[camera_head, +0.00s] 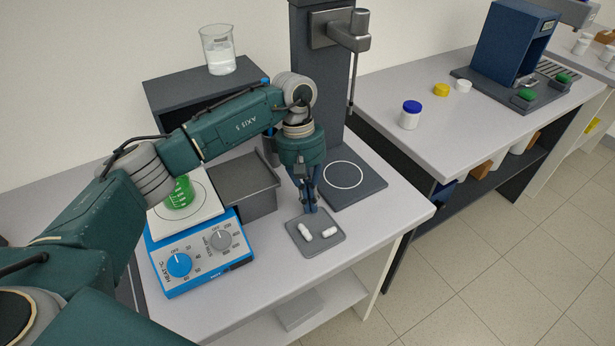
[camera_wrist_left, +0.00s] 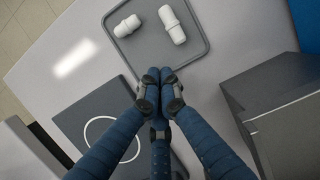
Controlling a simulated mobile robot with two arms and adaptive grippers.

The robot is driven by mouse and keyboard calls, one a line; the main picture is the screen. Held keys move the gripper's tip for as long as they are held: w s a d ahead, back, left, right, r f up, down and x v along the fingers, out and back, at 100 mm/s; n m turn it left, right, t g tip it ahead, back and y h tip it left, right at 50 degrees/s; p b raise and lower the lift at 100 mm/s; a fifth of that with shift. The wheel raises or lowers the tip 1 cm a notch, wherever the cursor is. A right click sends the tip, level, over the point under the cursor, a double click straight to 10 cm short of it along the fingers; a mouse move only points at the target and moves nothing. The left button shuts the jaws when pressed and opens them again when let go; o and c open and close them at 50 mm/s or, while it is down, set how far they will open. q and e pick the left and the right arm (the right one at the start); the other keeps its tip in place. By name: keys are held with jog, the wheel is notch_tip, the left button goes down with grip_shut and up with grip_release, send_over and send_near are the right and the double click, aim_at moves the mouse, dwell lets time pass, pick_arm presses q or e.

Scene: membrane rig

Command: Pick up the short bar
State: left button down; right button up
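Two white bars lie on a small grey tray (camera_head: 304,248). The shorter one, the short bar (camera_head: 329,232), is on the right of the tray in the head view. In the left wrist view the short bar (camera_wrist_left: 127,26) is on the left, plain and stubby. The longer bar (camera_head: 305,230) has a raised ring and shows in the wrist view (camera_wrist_left: 171,24). My left gripper (camera_head: 310,208) points down over the tray's back edge, behind both bars. Its fingertips (camera_wrist_left: 160,76) meet with nothing visible between them. My right gripper is in neither view.
A blue hotplate (camera_head: 204,265) with a green-filled vessel (camera_head: 180,193) stands left of the tray. A dark grey box (camera_head: 250,186) is behind. A stand with a black base (camera_head: 352,190) is at the right. The counter is clear in front.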

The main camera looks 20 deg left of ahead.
aim_at(333, 244)
pick_arm(q)
jog(key=s+d+p, duration=0.2)
jog(key=shift+s+d, duration=0.15)
jog(key=shift+d, duration=0.25)
jog(key=shift+s+d, duration=0.1)
jog(key=shift+d, duration=0.1)
jog(key=shift+d+f, duration=0.1)
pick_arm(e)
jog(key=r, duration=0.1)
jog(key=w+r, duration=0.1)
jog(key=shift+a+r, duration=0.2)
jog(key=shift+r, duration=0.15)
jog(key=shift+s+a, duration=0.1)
pick_arm(q)
jog(key=shift+s+f, duration=0.1)
jog(key=s+d+b, duration=0.1)
jog(key=d, duration=0.1)
jog(key=s+d+b, duration=0.2)
jog(key=shift+s+f, duration=0.1)
jog(key=shift+s, duration=0.2)
jog(key=shift+s+d, duration=0.15)
jog(key=shift+d, duration=0.15)
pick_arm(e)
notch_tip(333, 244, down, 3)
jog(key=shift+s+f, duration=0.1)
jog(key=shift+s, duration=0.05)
